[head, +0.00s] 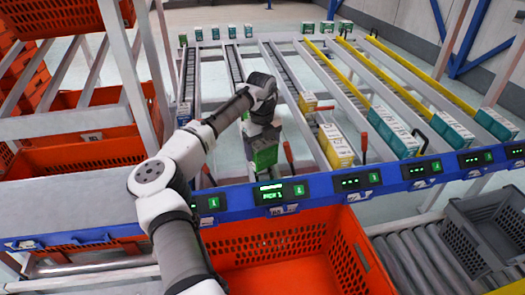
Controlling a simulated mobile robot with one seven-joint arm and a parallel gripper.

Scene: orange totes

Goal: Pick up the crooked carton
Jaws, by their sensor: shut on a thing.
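My gripper (263,134) points down over the lane behind the lit "PICK" display. It is shut on a green carton (265,157), which hangs below it just behind the blue front rail. The gripper and my arm hide part of the carton. I cannot tell for sure whether the carton is clear of the lane, or whether it sits crooked in the grip.
Yellow cartons (335,146) and teal-white cartons (392,131) stand in lanes to the right. Red levers (364,146) rise near the blue rail (330,187). An orange tote (348,255) is in front, with a grey crate (465,240) at right. A white post (128,75) stands left.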

